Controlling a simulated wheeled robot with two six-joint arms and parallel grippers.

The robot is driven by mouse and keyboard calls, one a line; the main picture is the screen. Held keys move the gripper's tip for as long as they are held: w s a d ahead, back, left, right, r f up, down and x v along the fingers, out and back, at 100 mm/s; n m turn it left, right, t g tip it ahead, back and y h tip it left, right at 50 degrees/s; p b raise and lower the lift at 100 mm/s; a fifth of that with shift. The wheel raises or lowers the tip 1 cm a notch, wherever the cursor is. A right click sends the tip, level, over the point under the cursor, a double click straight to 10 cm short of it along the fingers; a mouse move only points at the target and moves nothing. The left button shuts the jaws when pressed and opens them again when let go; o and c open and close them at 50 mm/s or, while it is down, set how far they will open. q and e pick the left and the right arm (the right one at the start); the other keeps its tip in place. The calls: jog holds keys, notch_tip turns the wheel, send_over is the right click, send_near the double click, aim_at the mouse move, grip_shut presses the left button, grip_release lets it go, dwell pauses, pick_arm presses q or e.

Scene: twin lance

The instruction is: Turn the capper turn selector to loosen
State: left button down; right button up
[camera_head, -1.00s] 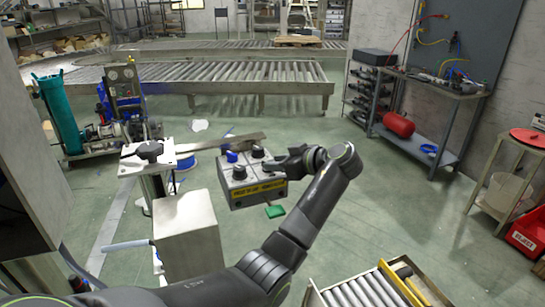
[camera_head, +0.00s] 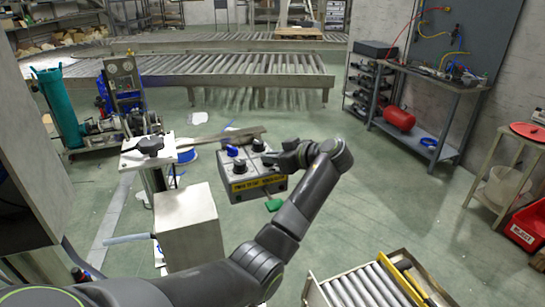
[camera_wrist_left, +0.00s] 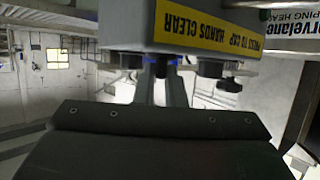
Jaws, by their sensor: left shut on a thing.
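A grey capper control box (camera_head: 236,183) with a yellow label hangs in the middle of the head view. A blue knob (camera_head: 232,151) and dark knobs (camera_head: 258,145) stand on its top. My left gripper (camera_head: 277,160) reaches the box from the right and is shut on a knob at its right front, which the gripper mostly hides. The wrist view shows the box (camera_wrist_left: 125,25) upside down, with a dark knob (camera_wrist_left: 218,76) beside the gripper. I cannot read which marking the held knob points to. My right gripper is not in view.
A pale block-shaped housing (camera_head: 188,228) and a clamp post with a black knob (camera_head: 149,146) stand left of the box. A short roller conveyor (camera_head: 345,292) lies at the lower right. A workbench (camera_head: 440,82) stands at the right. Floor between is free.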

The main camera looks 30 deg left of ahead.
pick_arm(q)
jog(key=m+t, duration=0.2)
jog(key=m+t+h, duration=0.1)
jog(key=shift+s+a+r+p, duration=0.1)
jog(key=shift+s+p, duration=0.15)
jog(key=shift+p, duration=0.15)
jog(key=m+t+h, duration=0.1)
jog(key=m+t+h+p, duration=0.1)
jog(key=t, duration=0.1)
jog(key=shift+s+a+r+m+p, duration=0.1)
jog(key=shift+s+a+m+p, duration=0.05)
jog(key=shift+m+p, duration=0.2)
jog(key=m+t+h+p, duration=0.1)
jog(key=m, duration=0.1)
jog(key=m+t+h+p, duration=0.2)
jog(key=shift+s+a+h+p, duration=0.15)
jog(key=shift+a+h+p, duration=0.05)
jog(key=shift+h+p, duration=0.1)
jog(key=shift+m+t+h+p, duration=0.6)
jog(key=shift+m+h+p, duration=0.4)
jog(key=shift+m+h, duration=0.2)
jog(key=c, duration=1.5)
grip_release()
